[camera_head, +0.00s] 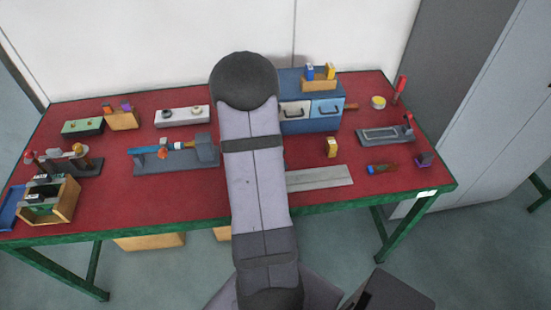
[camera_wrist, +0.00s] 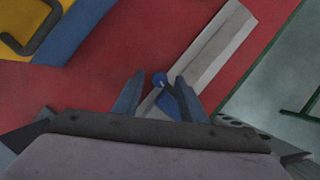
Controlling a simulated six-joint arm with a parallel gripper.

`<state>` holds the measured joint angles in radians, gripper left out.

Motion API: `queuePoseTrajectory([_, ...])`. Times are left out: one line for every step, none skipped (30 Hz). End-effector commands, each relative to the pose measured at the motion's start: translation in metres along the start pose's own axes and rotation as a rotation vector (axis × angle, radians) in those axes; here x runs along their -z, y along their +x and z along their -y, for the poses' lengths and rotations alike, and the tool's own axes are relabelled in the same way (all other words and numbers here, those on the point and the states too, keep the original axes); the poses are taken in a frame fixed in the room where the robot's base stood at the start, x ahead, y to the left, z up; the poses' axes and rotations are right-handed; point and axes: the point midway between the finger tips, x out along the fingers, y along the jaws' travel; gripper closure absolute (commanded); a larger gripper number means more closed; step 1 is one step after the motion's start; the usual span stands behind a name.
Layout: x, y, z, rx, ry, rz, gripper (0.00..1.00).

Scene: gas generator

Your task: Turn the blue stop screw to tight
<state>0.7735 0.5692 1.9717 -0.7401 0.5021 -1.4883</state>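In the wrist view a small blue knob, which looks like the blue stop screw (camera_wrist: 160,79), shows between my fingertips. More blue and a dark slanted piece show just below it. It sits by the near end of a long grey rail (camera_wrist: 212,52). My gripper (camera_wrist: 159,84) is open, with one finger on each side of the knob. I cannot tell whether a finger touches it. In the head view my arm hides the screw and gripper; the right part of the grey rail (camera_head: 320,178) shows beside my arm.
A blue cabinet (camera_head: 311,122) with handled drawers stands behind the rail; a yellow front with a dark handle (camera_wrist: 38,28) shows in the wrist view. A grey fixture with a blue cylinder (camera_head: 145,150) lies left of my arm. Bare red tabletop (camera_head: 190,200) lies in front of it.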

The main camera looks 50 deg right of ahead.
Motion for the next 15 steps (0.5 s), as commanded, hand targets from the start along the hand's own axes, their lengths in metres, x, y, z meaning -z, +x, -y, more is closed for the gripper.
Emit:
queuePoseTrajectory([0.000,0.000,0.000,0.000,0.000,0.000,0.61])
queuePoseTrajectory([0.000,0.000,0.000,0.000,0.000,0.000,0.61])
queuePoseTrajectory([0.000,0.000,0.000,0.000,0.000,0.000,0.61])
queuePoseTrajectory([0.000,0.000,0.000,0.000,-0.001,0.000,0.61])
queuePoseTrajectory([0.000,0.000,0.000,0.000,-0.001,0.000,0.61])
queuePoseTrajectory([0.000,-0.001,0.000,0.000,-0.001,0.000,0.61])
queuePoseTrajectory([0.000,-0.002,0.000,-0.001,0.000,0.001,0.61])
queuePoseTrajectory([-0.001,-0.004,0.000,-0.001,0.000,0.001,0.61])
queuePoseTrajectory([-0.001,-0.006,0.000,-0.001,0.000,0.002,0.61])
queuePoseTrajectory([-0.001,-0.009,-0.001,-0.002,0.000,0.003,0.61])
queuePoseTrajectory([-0.001,-0.012,-0.001,-0.002,0.000,0.003,0.61])
queuePoseTrajectory([-0.001,-0.016,-0.001,-0.003,0.000,0.002,0.61])
queuePoseTrajectory([-0.001,-0.020,-0.001,-0.004,0.000,0.003,0.61])
queuePoseTrajectory([-0.001,-0.025,-0.001,-0.004,0.000,0.003,0.61])
queuePoseTrajectory([-0.001,-0.030,-0.001,-0.003,0.001,0.002,0.61])
